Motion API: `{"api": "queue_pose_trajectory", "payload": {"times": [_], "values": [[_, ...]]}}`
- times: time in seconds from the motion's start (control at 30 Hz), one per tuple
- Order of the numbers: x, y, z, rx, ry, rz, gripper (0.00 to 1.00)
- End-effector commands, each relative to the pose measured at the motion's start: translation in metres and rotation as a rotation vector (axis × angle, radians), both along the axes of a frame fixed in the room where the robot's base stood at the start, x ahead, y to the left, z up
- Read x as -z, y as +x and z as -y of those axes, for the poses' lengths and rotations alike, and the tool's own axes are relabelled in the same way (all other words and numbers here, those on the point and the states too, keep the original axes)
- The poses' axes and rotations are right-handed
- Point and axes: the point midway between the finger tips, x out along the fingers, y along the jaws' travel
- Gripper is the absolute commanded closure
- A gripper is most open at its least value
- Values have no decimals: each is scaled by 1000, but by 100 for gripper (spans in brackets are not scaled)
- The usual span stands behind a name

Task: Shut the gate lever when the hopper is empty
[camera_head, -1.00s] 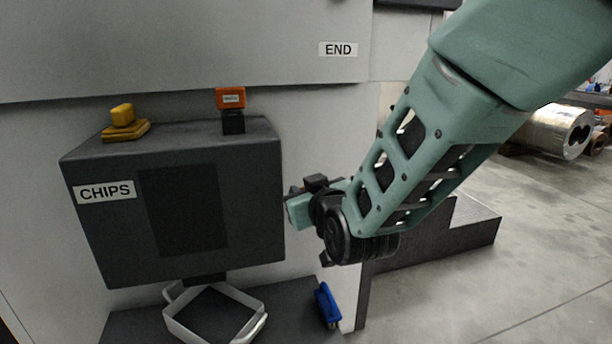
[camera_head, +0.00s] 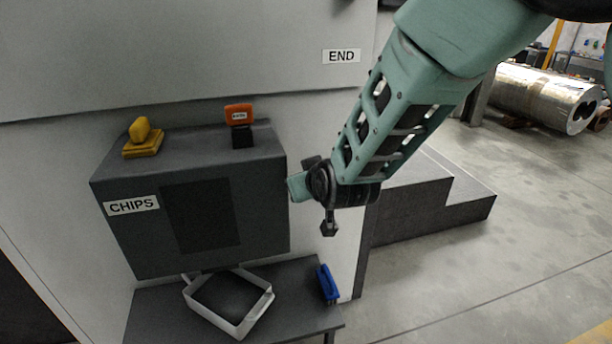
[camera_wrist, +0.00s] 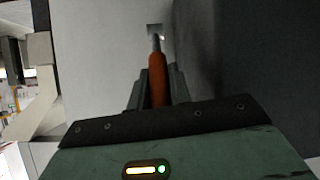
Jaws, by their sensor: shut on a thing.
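The hopper (camera_head: 132,240) is a dark grey box labelled CHIPS. Its dark front window (camera_head: 200,216) shows no visible chips, and its inside cannot be made out. A white-rimmed tray (camera_head: 262,307) with a dark inside sits below it. My gripper (camera_head: 298,188) is at the hopper's right side in the head view, and its fingers are hidden there. In the wrist view my gripper (camera_wrist: 158,92) is shut on an orange handle, which I take as the gate lever (camera_wrist: 157,75). Its metal rod runs to a small slot in a pale surface.
A yellow block (camera_head: 142,138) and an orange-topped item (camera_head: 239,116) stand on the hopper. A blue tool (camera_head: 327,284) lies on the dark table (camera_head: 290,280) beside the tray. Dark steps (camera_head: 430,210) stand behind my arm. The floor at right is clear.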

Motion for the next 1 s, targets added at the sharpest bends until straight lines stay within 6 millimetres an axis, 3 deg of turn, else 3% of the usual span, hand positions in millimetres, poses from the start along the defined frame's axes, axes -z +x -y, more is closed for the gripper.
{"api": "queue_pose_trajectory", "payload": {"times": [0.27, 0.3, 0.37, 0.4, 0.77, 1.0], "values": [[0, 0, 0, 0, 0, 0, 100], [0, 0, 0, 0, 0, 0, 77], [0, 0, 0, 0, 0, 0, 61], [0, 0, 0, 0, 0, 0, 59], [-4, -5, 1, -1, 1, 1, 59], [-28, -40, 13, -1, 3, 1, 59]]}}
